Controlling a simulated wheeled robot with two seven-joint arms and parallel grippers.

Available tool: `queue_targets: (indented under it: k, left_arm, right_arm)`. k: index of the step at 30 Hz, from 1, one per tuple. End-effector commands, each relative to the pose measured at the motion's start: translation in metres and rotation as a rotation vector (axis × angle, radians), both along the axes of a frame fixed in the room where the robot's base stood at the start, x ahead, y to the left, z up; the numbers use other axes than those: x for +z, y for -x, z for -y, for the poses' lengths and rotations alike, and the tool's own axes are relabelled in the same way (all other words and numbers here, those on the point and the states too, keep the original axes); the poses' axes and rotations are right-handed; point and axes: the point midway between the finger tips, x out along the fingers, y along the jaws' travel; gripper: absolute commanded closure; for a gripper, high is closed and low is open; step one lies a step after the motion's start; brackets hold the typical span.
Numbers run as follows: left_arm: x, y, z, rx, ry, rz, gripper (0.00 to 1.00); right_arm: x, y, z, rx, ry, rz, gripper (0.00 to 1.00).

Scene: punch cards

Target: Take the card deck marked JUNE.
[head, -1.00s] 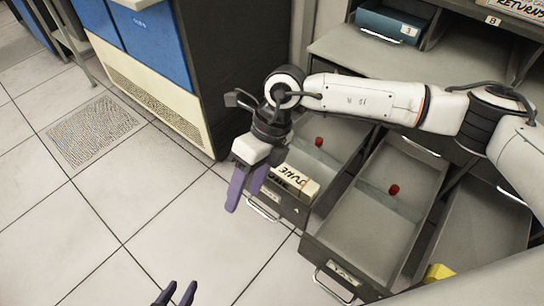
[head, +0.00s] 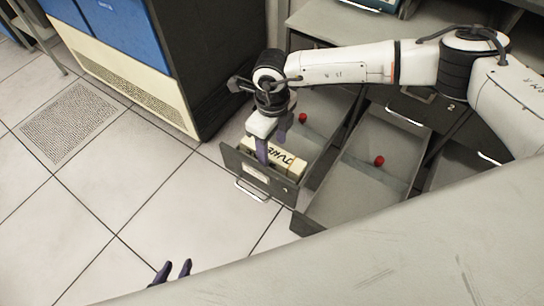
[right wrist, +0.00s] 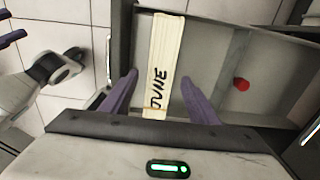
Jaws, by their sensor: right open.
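The cream card deck marked JUNE (head: 287,161) lies near the front of the left open drawer (head: 237,160). In the right wrist view the deck (right wrist: 164,55) runs away from me, its black lettering close to my fingers. My right gripper (head: 272,147) reaches down into that drawer at the deck. In the right wrist view its purple fingers (right wrist: 158,95) are open, one on each side of the deck's near part, with a gap on the right side. My left gripper (head: 172,272) is low in the head view, over the floor, its two fingers apart and empty.
A second open drawer (head: 362,185) stands to the right, with a red knob (head: 379,160) inside. Another red knob (head: 302,118) is in the left drawer behind the deck. A dark cabinet with blue panels (head: 125,32) stands to the left. A grey surface covers the lower right.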

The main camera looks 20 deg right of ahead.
Motion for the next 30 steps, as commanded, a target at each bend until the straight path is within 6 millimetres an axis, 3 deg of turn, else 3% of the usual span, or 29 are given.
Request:
queue_targets:
  k: [3,11,20,30]
  left_arm:
    - [-0.0002,0.0003,-0.0003,0.0,0.0,-0.001,0.69]
    - [-0.0011,0.0002,-0.001,0.001,-0.002,-0.002,0.69]
    - [-0.0005,-0.0019,-0.0017,0.001,-0.003,-0.001,0.69]
    - [-0.0001,-0.0023,-0.0021,0.002,-0.004,0.001,0.69]
  right_arm:
    - [-0.0113,0.0002,-0.0004,0.0,0.0,-0.001,0.45]
    - [-0.0133,-0.0001,-0.0005,0.001,-0.001,0.0,0.47]
    - [-0.013,-0.0003,-0.0004,0.0,-0.001,0.0,0.98]
    - [-0.0114,-0.0013,-0.001,0.0,-0.003,0.003,1.0]
